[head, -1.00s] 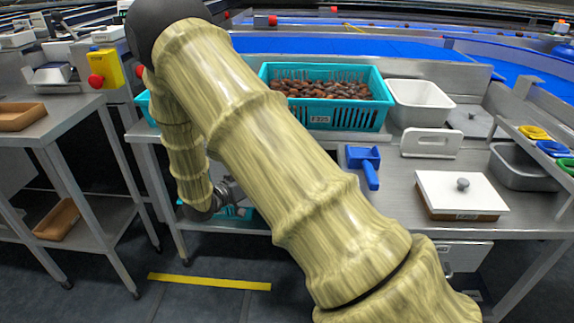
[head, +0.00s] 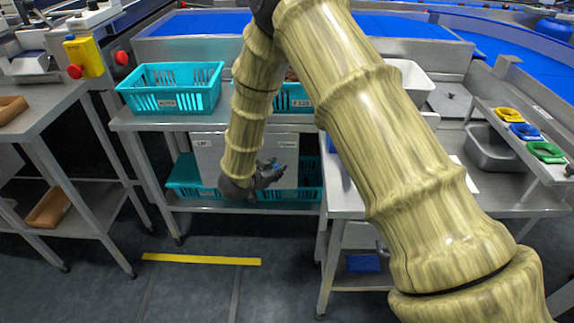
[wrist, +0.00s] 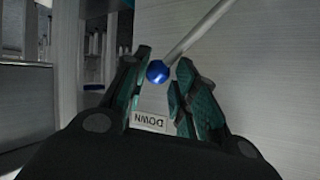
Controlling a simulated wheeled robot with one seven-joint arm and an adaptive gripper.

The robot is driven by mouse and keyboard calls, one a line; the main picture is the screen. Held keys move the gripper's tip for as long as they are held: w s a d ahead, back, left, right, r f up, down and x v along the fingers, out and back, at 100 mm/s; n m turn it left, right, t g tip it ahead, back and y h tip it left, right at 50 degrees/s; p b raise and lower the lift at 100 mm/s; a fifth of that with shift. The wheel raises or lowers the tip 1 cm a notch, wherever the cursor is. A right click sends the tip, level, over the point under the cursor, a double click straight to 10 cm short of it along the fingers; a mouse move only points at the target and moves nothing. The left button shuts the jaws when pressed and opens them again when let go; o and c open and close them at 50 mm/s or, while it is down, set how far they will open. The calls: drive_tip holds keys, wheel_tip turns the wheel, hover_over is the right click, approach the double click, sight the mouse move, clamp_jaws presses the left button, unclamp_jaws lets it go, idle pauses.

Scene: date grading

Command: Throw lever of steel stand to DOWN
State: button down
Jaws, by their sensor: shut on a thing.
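The steel stand (head: 207,160) is a grey upright panel under the bench in the head view, with an UP label (head: 203,143) at its upper left. In the wrist view its lever (wrist: 200,27) is a thin metal rod ending in a blue ball knob (wrist: 157,71). My gripper (wrist: 160,75) is shut on the knob, one finger on each side. The DOWN label (wrist: 150,122) shows upside down between the fingers, just past the knob. In the head view my gripper (head: 272,174) is in front of the panel's right part, and my arm hides some of the panel.
A turquoise crate (head: 170,97) stands on the bench above; another (head: 295,98) is partly behind my arm. More turquoise crates (head: 185,178) sit on the lower shelf. A bench leg (head: 325,265) stands right of my gripper. Floor near the yellow strip (head: 200,259) is clear.

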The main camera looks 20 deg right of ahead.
drive_tip(key=shift+s+d+f, duration=0.15)
drive_tip(key=shift+d+f, duration=0.15)
drive_tip(key=c, duration=1.3)
unclamp_jaws()
drive_tip(key=shift+f, duration=0.15)
drive_tip(key=shift+o, duration=0.5)
drive_tip(key=shift+d+f, duration=0.1)
drive_tip(key=shift+a+r, duration=0.2)
drive_tip(key=v, duration=1.1)
drive_tip(key=shift+s+a+r, duration=0.2)
drive_tip(key=shift+a+r, duration=0.05)
